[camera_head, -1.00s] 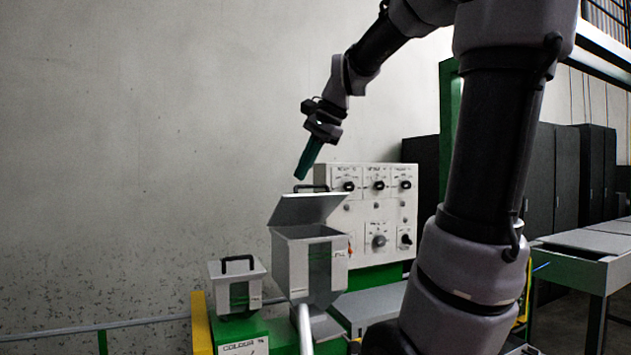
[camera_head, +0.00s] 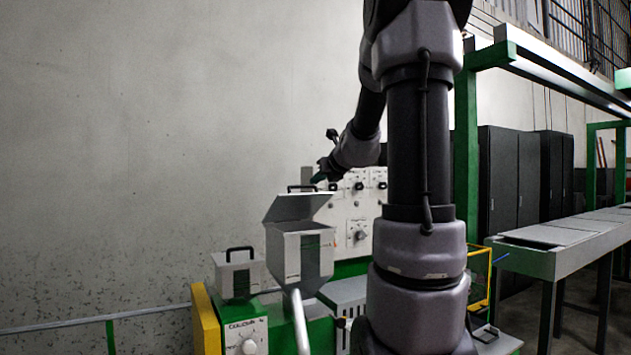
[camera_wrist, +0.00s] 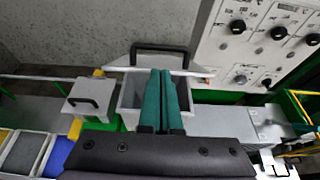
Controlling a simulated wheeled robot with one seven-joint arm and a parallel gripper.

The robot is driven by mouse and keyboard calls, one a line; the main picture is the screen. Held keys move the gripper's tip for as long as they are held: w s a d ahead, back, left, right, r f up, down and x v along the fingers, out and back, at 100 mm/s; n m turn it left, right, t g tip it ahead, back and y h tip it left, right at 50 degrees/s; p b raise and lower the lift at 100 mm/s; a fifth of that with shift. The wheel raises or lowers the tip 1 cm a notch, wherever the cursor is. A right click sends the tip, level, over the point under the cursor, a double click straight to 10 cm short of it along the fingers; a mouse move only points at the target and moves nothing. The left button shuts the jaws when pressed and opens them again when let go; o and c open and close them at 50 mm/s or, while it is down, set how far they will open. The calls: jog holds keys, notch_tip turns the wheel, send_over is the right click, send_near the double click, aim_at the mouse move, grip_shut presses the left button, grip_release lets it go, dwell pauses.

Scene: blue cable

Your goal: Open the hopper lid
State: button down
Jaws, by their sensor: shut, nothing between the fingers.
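The large grey hopper (camera_head: 300,252) stands on the green machine. Its lid (camera_head: 296,208) is tilted up, with the opening partly exposed, and a black handle (camera_head: 301,188) shows at the lid's upper edge. My gripper (camera_head: 318,178) is just right of the handle in the head view, its green fingers partly hidden by my wrist. In the wrist view the gripper (camera_wrist: 161,72) has its two green fingers together and empty. They reach over the hopper's opening (camera_wrist: 131,92) towards the raised lid (camera_wrist: 118,62) and its handle (camera_wrist: 160,46). Contact with the lid cannot be told.
A smaller hopper (camera_head: 236,277) with a closed, handled lid stands to the left. A white control panel (camera_head: 350,215) with knobs is behind and right of the large hopper. A yellow post (camera_head: 205,320) and a rail (camera_head: 60,326) are at lower left. Grey tables (camera_head: 560,238) stand right.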

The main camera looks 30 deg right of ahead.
aim_at(307, 186)
jog(key=x, duration=0.7)
jog(key=shift+w+a, duration=0.1)
jog(key=shift+w, duration=0.05)
jog(key=shift+w, duration=0.1)
jog(key=shift+w+r, duration=1.15)
jog(key=shift+r, duration=0.15)
jog(key=w+r, duration=0.5)
jog(key=w, duration=0.6)
jog(key=shift+a+r, duration=0.15)
jog(key=shift+a, duration=0.05)
dwell(0.4)
